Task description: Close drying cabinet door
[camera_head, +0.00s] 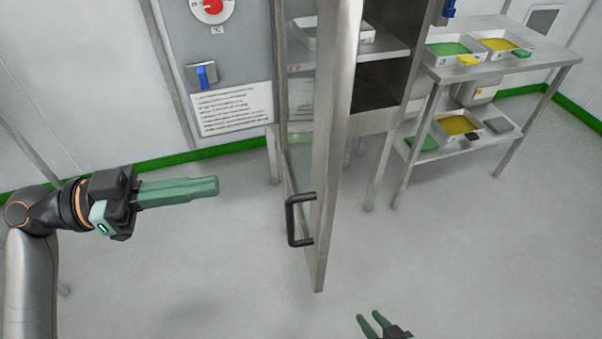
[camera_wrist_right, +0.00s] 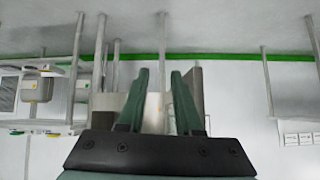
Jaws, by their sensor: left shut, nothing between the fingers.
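The drying cabinet door (camera_head: 338,120) stands open in the head view, swung out toward me and seen nearly edge-on. Its black handle (camera_head: 291,222) is on the door's left face near the bottom. The cabinet (camera_head: 378,122) behind it shows an open interior with a shelf and a tray. My left gripper (camera_head: 216,186) is shut and empty, left of the handle and apart from it. My right gripper (camera_head: 369,318) is at the bottom edge, right of the door, with its fingers apart and nothing between them. The right wrist view also shows its parted fingers (camera_wrist_right: 160,75).
A steel two-level table (camera_head: 500,65) with trays of green and yellow material stands right of the cabinet. A grey wall panel (camera_head: 240,55) with a red dial and a notice is at the back left. The floor (camera_head: 220,270) between my left gripper and the door is clear.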

